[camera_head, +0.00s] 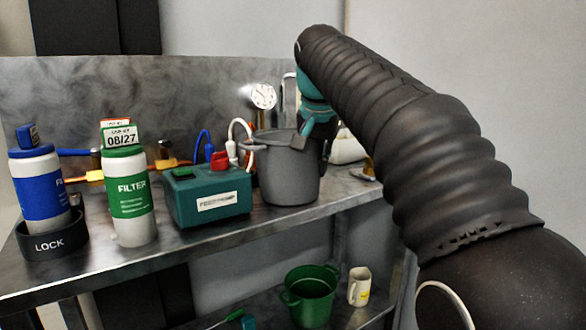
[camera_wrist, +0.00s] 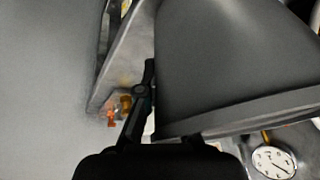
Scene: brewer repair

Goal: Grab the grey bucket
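The grey bucket (camera_head: 288,180) stands upright on the metal bench, right of the green box. My gripper (camera_head: 312,140) is at the right side of its rim, with a dark fingertip overlapping the rim in the head view. In the wrist view the bucket (camera_wrist: 235,65) fills the upper right, very close. One dark finger (camera_wrist: 140,105) of my gripper shows along the bucket's left edge there. The other finger is mostly hidden, so I cannot tell whether the fingers are closed on the rim.
The green box (camera_head: 207,195) stands close left of the bucket. A green-label filter (camera_head: 130,200) and blue-label filter (camera_head: 42,190) stand farther left. A gauge (camera_head: 263,96) is behind.

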